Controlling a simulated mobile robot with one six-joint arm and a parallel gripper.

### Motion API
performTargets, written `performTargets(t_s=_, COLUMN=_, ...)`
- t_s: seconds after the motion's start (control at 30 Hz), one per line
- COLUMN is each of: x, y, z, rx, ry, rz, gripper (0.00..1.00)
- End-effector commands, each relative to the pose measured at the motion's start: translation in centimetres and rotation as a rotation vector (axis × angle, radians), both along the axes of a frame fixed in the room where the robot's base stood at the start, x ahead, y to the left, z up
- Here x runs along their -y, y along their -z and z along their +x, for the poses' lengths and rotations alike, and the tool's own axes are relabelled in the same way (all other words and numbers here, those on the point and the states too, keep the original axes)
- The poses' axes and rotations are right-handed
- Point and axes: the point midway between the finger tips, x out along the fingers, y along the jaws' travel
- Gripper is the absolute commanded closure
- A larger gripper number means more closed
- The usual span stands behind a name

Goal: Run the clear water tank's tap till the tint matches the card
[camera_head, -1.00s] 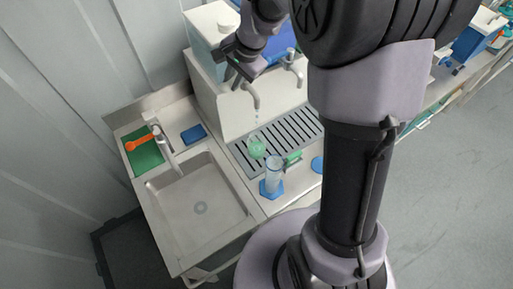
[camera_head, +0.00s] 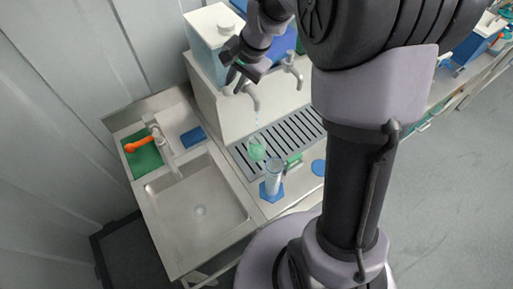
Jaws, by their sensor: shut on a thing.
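The pale, white-lidded tank (camera_head: 207,32) stands at the back left on a raised white ledge. Its tap (camera_head: 253,98) sticks out at the front. My gripper (camera_head: 236,82) is at the tap's top and shut on the tap's handle, which the fingers mostly hide. A thin, pale stream (camera_head: 257,122) falls from the spout towards a small vessel with green-tinted liquid (camera_head: 257,150) on the slotted drain grate (camera_head: 290,128). The liquid's level is too small to read. A small green piece (camera_head: 293,159) beside the vessel may be the card; I cannot tell.
A second tap (camera_head: 292,70) and a blue tank (camera_head: 286,40) stand right of my gripper. A clear cylinder on a blue base (camera_head: 272,182) stands in front of the grate, near a blue disc (camera_head: 318,167). A sink (camera_head: 198,208) lies left. My arm hides the right.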

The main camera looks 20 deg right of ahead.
Motion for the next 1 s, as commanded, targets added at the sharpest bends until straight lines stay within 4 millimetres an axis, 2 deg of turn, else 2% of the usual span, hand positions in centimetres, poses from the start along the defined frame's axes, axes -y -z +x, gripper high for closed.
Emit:
performTargets(t_s=0.5, x=-1.2, y=-0.2, z=2.4, rx=0.000, ry=0.499, rz=-0.003, gripper=1.00)
performTargets(t_s=0.73, x=-1.2, y=-0.1, z=2.6, rx=0.003, ry=0.527, rz=0.000, gripper=1.00)
performTargets(t_s=0.77, x=-1.2, y=-0.1, z=2.6, rx=0.003, ry=0.527, rz=0.000, gripper=0.78)
performTargets(t_s=0.83, x=-1.2, y=-0.1, z=2.6, rx=0.003, ry=0.527, rz=0.000, gripper=0.64)
performTargets(t_s=1.0, x=-1.2, y=0.0, z=2.5, rx=0.001, ry=0.527, rz=0.000, gripper=0.63)
